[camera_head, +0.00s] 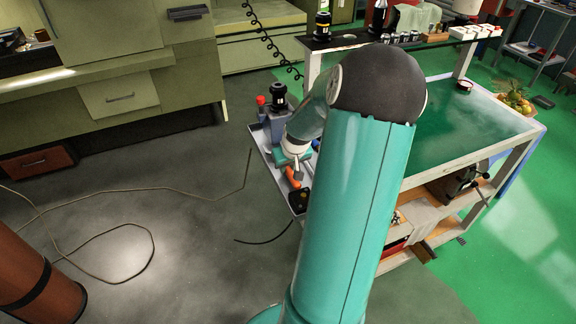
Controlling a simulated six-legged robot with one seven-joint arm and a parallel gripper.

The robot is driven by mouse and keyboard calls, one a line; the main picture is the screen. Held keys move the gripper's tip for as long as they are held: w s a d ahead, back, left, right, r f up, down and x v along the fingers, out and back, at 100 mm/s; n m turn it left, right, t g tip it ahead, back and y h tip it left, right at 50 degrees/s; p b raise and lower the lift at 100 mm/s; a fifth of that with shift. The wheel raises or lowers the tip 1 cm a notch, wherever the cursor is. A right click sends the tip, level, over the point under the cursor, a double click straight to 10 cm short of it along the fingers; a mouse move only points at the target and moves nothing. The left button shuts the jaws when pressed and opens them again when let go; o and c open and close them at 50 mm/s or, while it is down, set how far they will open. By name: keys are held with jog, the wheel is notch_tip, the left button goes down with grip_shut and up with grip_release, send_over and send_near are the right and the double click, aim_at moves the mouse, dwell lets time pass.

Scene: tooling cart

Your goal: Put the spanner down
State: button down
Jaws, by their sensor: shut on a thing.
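My gripper (293,164) is small in the view, at the end of my teal arm, over the grey side tray of the tooling cart (267,150). It is shut on the spanner. Only a small grey piece shows below the jaws, and I cannot make out the spanner's full outline. Whether it touches the tray cannot be told. An orange item (291,178) lies on the tray just below the gripper. My arm hides the tray's right side and part of the cart.
On the tray, a dark-capped grey item (278,112) stands behind the gripper and a black item (298,200) lies in front. The cart's green top (465,115) is mostly clear. A cable (140,190) runs over the floor at left, near a brown cylinder (35,270).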

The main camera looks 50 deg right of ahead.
jog(key=shift+f, duration=0.55)
dwell(0.4)
jog(key=c, duration=1.2)
grip_release()
jog(key=shift+o, duration=0.2)
jog(key=v, duration=1.3)
jog(key=shift+s+r, duration=0.15)
jog(key=shift+r, duration=0.25)
jog(key=shift+a, duration=0.1)
